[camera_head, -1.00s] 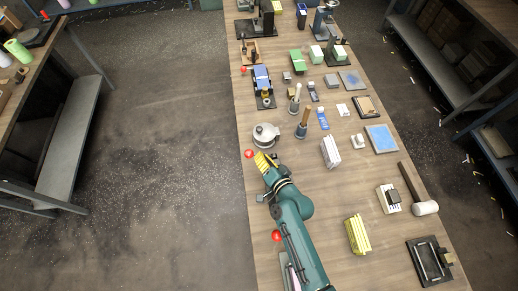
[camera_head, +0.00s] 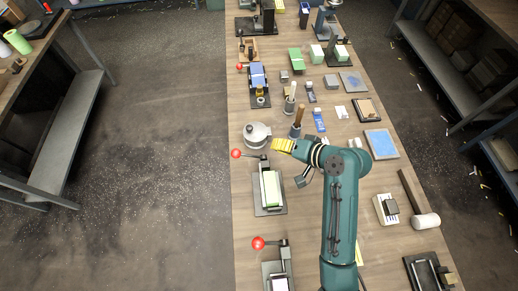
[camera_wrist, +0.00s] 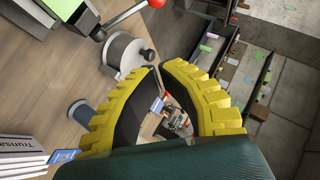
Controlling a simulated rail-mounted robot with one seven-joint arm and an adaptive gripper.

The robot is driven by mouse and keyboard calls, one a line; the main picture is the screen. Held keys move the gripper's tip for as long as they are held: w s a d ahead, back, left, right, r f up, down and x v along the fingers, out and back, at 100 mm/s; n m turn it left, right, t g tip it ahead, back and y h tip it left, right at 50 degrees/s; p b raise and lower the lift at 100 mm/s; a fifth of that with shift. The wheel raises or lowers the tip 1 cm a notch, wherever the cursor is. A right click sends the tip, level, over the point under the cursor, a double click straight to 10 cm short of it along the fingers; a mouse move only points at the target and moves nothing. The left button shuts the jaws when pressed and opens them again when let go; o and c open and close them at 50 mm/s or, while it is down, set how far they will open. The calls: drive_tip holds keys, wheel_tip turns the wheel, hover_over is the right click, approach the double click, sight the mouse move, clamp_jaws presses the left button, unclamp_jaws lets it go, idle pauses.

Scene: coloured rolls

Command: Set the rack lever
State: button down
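Several fixtures on the long table have red-ball levers, and I cannot tell which is the rack. In the head view, the nearer middle lever's red ball (camera_head: 236,154) sticks out left over the table edge, beside a black-based fixture holding a green and white block (camera_head: 270,188). Another red ball lever (camera_head: 258,243) is at the lower fixture (camera_head: 280,270). A third red ball (camera_head: 239,68) is farther back. My gripper (camera_head: 283,145) hangs above and right of the middle lever, apart from it. In the wrist view its yellow fingertips (camera_wrist: 158,67) nearly meet, with nothing between them; a red ball (camera_wrist: 156,3) shows beyond.
A round grey pot-like thing (camera_head: 257,135) stands just left of my gripper. Wooden-handled tools (camera_head: 297,122) stand behind it. A mallet (camera_head: 424,220) and a blue-topped pad (camera_head: 381,143) lie to the right. The floor left of the table is clear.

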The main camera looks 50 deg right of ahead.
drive_tip(key=b, duration=0.1)
hover_over(248, 156)
drive_tip(key=d, duration=0.3)
wheel_tip(248, 156, down, 6)
drive_tip(key=r, duration=0.1)
drive_tip(key=a+f, duration=0.1)
drive_tip(key=w+a+f, duration=0.1)
drive_tip(key=shift+a+f, duration=0.25)
drive_tip(key=shift+f, duration=0.15)
drive_tip(key=shift+s, duration=0.1)
drive_tip(key=shift+a+f, duration=0.1)
drive_tip(key=shift+w+a+f, duration=0.35)
drive_tip(key=shift+a+f, duration=0.05)
drive_tip(key=shift+f, duration=0.15)
